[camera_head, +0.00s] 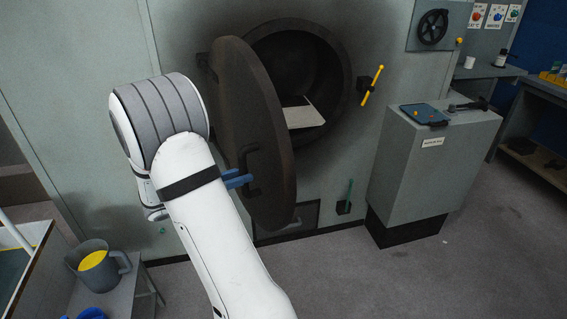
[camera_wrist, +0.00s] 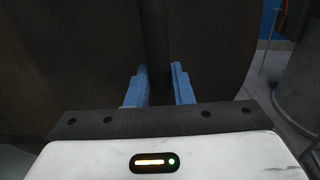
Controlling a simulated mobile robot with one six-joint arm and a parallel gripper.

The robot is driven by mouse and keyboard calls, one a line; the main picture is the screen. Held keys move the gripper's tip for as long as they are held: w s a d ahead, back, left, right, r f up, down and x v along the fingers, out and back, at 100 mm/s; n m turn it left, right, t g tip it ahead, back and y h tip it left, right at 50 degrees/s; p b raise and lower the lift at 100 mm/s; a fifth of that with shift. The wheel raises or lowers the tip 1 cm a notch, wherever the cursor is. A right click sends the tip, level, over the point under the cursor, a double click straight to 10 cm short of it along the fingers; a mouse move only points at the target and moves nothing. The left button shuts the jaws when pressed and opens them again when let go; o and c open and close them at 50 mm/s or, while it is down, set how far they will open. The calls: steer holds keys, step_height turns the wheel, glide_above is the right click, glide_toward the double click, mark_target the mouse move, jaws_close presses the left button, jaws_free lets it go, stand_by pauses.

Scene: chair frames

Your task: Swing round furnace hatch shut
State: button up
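The round furnace hatch (camera_head: 240,110) is a thick dark disc, hinged at the left of the round furnace opening (camera_head: 335,75) and standing well open. A dark bar handle (camera_head: 250,168) sits on its outer face. My gripper (camera_head: 243,179) has blue fingers at this handle. The hatch face (camera_wrist: 85,60) fills most of that view. My white arm hides part of the floor and wall below the hatch.
A pale slab (camera_head: 303,115) shows inside the opening. A yellow lever (camera_head: 372,85) is on the wall to its right. A grey cabinet (camera_head: 405,170) stands further right. A jug (camera_head: 92,262) sits on a bench at lower left. The floor between is clear.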

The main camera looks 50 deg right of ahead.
mark_target(262, 169)
steer(key=shift+s, duration=0.1)
jaws_close()
steer(key=p+x, duration=0.1)
steer(key=x, duration=0.7)
steer(key=shift+a, duration=0.1)
steer(key=w+x, duration=0.2)
steer(key=x, duration=1.1)
steer(key=shift+d+r, duration=0.2)
steer(key=shift+d, duration=0.1)
steer(key=shift+w, duration=0.1)
steer(key=shift+o, duration=2.2)
jaws_free()
steer(key=shift+w, duration=0.1)
steer(key=shift+o, duration=1.3)
steer(key=shift+f, duration=0.15)
steer(key=b+v, duration=0.1)
steer(key=v, duration=0.7)
